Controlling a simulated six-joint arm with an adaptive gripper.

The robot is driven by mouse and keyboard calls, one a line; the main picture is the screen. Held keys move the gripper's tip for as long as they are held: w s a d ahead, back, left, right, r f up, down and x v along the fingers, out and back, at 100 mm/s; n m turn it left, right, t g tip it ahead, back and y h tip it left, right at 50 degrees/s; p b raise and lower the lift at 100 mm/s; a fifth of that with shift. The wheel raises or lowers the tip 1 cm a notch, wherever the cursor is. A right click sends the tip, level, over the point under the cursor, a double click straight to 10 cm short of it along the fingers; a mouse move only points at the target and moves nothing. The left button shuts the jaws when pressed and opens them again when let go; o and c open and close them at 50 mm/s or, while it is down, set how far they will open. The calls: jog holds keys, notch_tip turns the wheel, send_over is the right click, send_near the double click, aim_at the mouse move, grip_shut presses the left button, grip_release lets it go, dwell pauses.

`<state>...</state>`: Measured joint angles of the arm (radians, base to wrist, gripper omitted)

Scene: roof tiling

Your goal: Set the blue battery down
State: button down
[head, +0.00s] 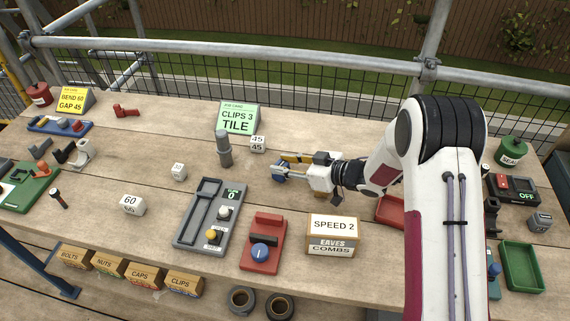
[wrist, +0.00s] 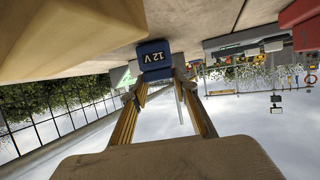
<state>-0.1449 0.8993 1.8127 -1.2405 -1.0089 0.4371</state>
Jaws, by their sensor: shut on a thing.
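The blue battery (wrist: 153,55), marked 12 V, is between the fingertips of my gripper (wrist: 158,82) in the wrist view. My gripper is shut on it. In the head view my gripper (head: 284,172) reaches left, low over the middle of the wooden bench (head: 330,120), with the blue battery (head: 277,168) at its tip. The fingers hide part of the battery. I cannot tell whether its underside touches the bench.
A grey post (head: 223,150) and a white 45 block (head: 258,144) stand left of my gripper. A grey panel (head: 207,215), a red dial unit (head: 263,241) and a SPEED 2 box (head: 332,235) stand nearer the front. Bare planks surround the battery.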

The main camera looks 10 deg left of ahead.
jog(key=shift+f, duration=0.1)
jog(key=c, duration=1.6)
grip_release()
jog(key=shift+d, duration=0.1)
jog(key=v, duration=1.2)
